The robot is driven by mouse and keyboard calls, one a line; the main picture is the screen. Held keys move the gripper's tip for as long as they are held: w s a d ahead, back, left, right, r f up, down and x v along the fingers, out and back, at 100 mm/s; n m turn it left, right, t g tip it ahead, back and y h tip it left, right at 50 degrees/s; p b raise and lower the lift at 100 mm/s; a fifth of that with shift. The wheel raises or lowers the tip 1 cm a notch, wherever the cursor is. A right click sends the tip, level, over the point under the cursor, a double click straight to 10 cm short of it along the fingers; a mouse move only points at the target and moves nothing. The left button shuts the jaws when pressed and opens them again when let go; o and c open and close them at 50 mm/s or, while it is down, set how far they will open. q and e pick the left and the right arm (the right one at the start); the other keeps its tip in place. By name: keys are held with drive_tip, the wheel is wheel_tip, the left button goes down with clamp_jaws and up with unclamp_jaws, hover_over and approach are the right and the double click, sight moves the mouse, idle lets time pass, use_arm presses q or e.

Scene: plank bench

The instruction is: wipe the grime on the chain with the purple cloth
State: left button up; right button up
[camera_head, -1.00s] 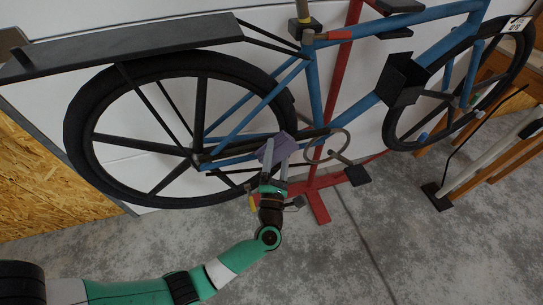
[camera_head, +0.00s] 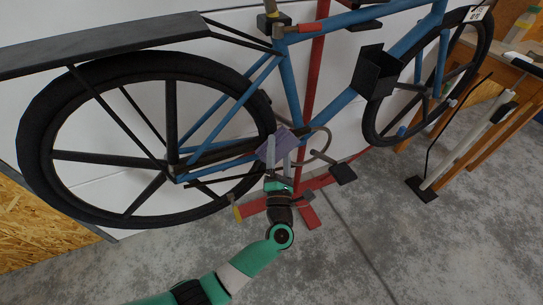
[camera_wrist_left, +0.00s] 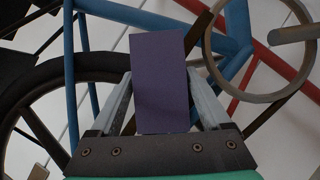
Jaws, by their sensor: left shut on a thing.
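The purple cloth (camera_head: 273,146) is a small flat pad held in my left gripper (camera_head: 279,160). In the left wrist view the cloth (camera_wrist_left: 160,82) stands between the two grey fingers, which are shut on it. The dark chain (camera_head: 225,151) runs along the blue bicycle's lower frame, between the rear wheel and the chainring (camera_head: 319,146). The cloth overlaps the chain's front part in the head view; I cannot tell whether they touch. I cannot make out the grime. My right gripper is not in view.
The bicycle's rear wheel (camera_head: 55,155) is at left, and a red stand (camera_head: 316,75) holds the bike. A pedal (camera_head: 343,174) sits just right of the gripper. A pump (camera_head: 465,145) stands at right. The concrete floor in front is mostly clear.

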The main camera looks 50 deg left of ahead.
sight(293, 149)
use_arm(q)
drive_tip(key=shift+w+d, duration=0.1)
drive_tip(key=shift+w, duration=0.25)
drive_tip(key=shift+w+f+b, duration=0.1)
drive_tip(key=shift+w+b, duration=0.05)
drive_tip(key=shift+b, duration=0.25)
drive_tip(key=shift+w+d+b, duration=0.3)
drive_tip(key=shift+w+b, duration=0.25)
drive_tip(key=shift+w, duration=0.3)
drive_tip(key=shift+w+d, duration=0.2)
drive_tip(key=shift+w, duration=0.45)
